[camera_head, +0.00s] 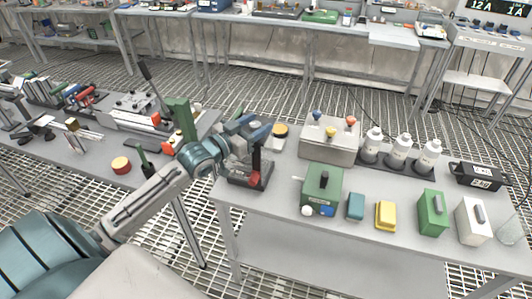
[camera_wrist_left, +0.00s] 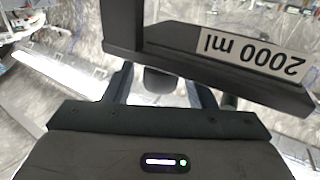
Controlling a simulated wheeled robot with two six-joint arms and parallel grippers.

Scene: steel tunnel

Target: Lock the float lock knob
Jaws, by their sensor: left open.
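My left gripper (camera_head: 256,131) is at the left end of the right-hand table, beside the upper part of a small dark stand (camera_head: 262,176) with a red part (camera_head: 254,179) low on it. In the left wrist view the gripper (camera_wrist_left: 160,92) is open, with a finger on each side of a dark rounded knob-like piece (camera_wrist_left: 160,80). I cannot tell whether it touches either finger, or whether this piece is the float lock knob. A dark frame with an upside-down "2000 ml" label (camera_wrist_left: 250,52) crosses in front. My right gripper is not in view.
Right of the stand are a green box (camera_head: 321,188), a grey box with coloured knobs (camera_head: 330,143), white bottles (camera_head: 397,152) and several small blocks. A round yellow-topped piece (camera_head: 280,130) is close behind the gripper. The left table (camera_head: 85,150) is crowded with tools.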

